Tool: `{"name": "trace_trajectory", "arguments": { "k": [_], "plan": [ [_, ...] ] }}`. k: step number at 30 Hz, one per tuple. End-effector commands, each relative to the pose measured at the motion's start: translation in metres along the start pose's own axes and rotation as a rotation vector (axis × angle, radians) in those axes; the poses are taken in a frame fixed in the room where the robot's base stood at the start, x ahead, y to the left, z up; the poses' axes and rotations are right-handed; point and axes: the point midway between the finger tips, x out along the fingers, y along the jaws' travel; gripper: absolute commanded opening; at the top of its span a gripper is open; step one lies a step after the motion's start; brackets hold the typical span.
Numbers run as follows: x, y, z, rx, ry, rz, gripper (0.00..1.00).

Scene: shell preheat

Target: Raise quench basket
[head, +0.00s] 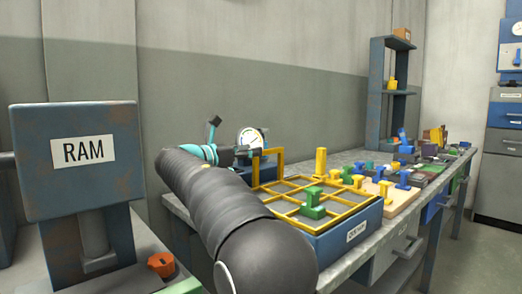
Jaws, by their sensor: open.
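The quench basket is a yellow grid frame (335,222) set in a blue tank (345,240) whose label is hard to read. A yellow upright handle (283,165) rises from the basket's far left side. A green block (313,205) sits on the grid. My gripper (246,155) is at the left of the handle, close to it and open. Whether it touches the handle, I cannot tell. My dark arm crosses in front and hides the tank's left side and part of the basket.
A round gauge (255,136) stands behind my gripper. A blue machine marked RAM (85,185) stands at left. Right of the tank, the bench holds a wooden board (400,203) with coloured pieces. A shelf unit (377,110) rises at the back.

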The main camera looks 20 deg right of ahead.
Motion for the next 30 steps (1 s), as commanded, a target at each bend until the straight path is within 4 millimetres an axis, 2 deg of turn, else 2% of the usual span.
{"name": "trace_trajectory", "arguments": {
  "k": [3, 9, 22, 26, 30],
  "plan": [
    [-0.021, 0.001, 0.0, 0.0, 0.0, 0.003, 0.42],
    [-0.039, 0.0, 0.001, 0.001, -0.001, 0.002, 0.42],
    [-0.041, -0.002, 0.001, 0.01, 0.004, 0.003, 0.42],
    [-0.036, -0.016, 0.003, 0.101, 0.061, 0.025, 0.42],
    [-0.031, -0.048, 0.003, 0.338, 0.205, 0.074, 0.42]
  ]
}}
